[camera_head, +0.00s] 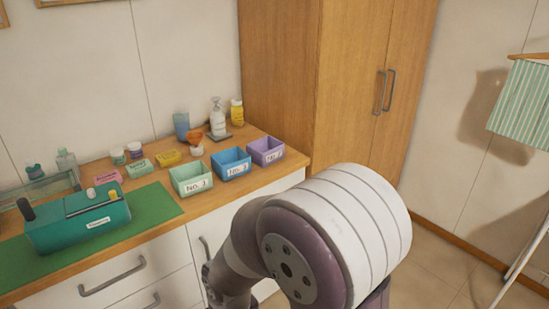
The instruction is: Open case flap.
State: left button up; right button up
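A teal case (80,228) stands on a green mat (155,207) at the left of the wooden counter. It has a small label on its front and a dark upright handle-like piece at its left end. A small white piece and a small yellow piece show on or just behind its top right. The top looks mostly closed, but the flap's exact position is too small to tell. One of my arms fills the lower middle, right of the case and apart from it. Neither gripper's fingers show.
Green No. 1 (191,180), blue (231,163) and purple (266,151) bins stand along the counter's right part. Small boxes, jars and bottles (217,118) sit behind. Drawers with handles (112,276) are below. A tall wooden cabinet (330,90) stands at the right.

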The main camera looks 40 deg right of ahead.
aim_at(86, 198)
jog(key=i+l, duration=0.15)
jog(key=i, duration=0.45)
jog(key=i+l, duration=0.15)
jog(key=i, duration=0.4)
